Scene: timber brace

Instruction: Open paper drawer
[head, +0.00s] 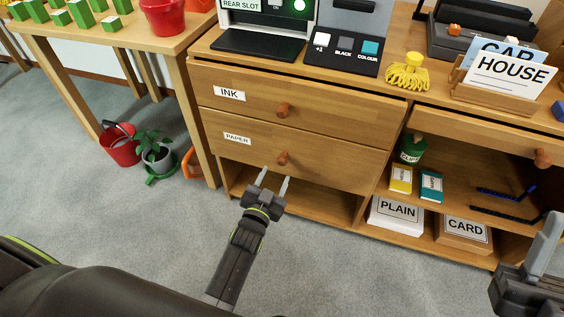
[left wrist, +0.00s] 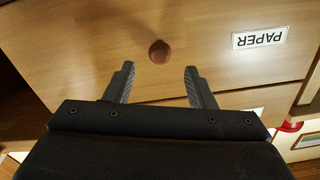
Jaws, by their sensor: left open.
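The paper drawer (head: 310,162) is the lower of two wooden drawers, with a "PAPER" label and a round brown knob (head: 283,158). It looks shut in the head view. My left gripper (head: 273,178) is open, its fingers pointing at the knob from just below and in front. In the left wrist view the knob (left wrist: 159,51) stands beyond and between the two fingertips (left wrist: 158,72), apart from both. The label appears upside down there. My right gripper (head: 543,262) shows partly at the right edge, and its jaw state is unclear.
The ink drawer (head: 300,104) is directly above. An open shelf lies below the paper drawer.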

